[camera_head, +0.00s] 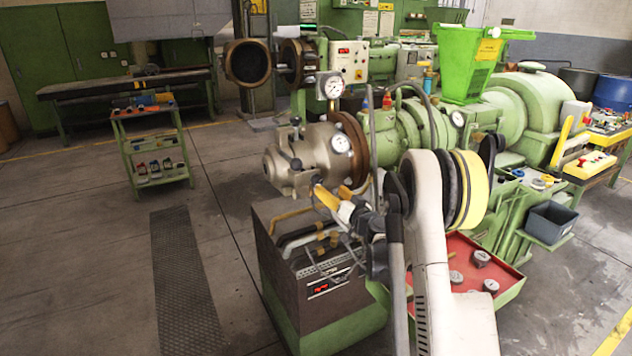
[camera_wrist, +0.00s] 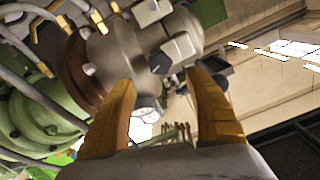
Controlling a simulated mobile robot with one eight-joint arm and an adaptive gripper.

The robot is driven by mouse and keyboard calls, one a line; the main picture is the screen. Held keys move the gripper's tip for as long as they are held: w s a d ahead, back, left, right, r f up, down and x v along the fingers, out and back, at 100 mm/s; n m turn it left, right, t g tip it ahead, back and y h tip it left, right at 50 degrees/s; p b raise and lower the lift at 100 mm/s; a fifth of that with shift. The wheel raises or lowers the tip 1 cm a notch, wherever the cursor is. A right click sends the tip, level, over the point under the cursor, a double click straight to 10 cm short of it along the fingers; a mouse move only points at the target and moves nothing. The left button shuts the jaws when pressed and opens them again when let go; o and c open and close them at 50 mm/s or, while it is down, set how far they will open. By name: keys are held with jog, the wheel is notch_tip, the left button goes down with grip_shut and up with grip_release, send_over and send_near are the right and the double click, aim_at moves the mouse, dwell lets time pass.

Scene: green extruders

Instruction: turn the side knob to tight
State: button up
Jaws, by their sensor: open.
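The beige metal head (camera_head: 305,158) sits at the front end of the green extruder and carries several dark knobs. In the wrist view, the same head (camera_wrist: 130,45) fills the upper middle. A dark knob (camera_wrist: 161,63) on a pale block shows there between and just beyond my fingertips. I cannot tell for sure that it is the side knob, nor read its setting. My gripper (camera_head: 319,190) has yellow fingers and is low at the near side of the head. In the wrist view, my gripper (camera_wrist: 160,79) is open, with nothing between its fingers.
A dark control box (camera_head: 320,275) stands below the head. Round gauges (camera_head: 330,86) and brown collars (camera_head: 348,150) are close by. A red tray (camera_head: 505,270) with gauges lies to the right. A green cart (camera_head: 155,150) stands to the left, with open floor around it.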

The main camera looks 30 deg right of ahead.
aim_at(319, 180)
jog(key=w+b, duration=0.1)
jog(key=w, duration=0.7)
jog(key=shift+w+a, duration=0.15)
jog(key=c, duration=1.2)
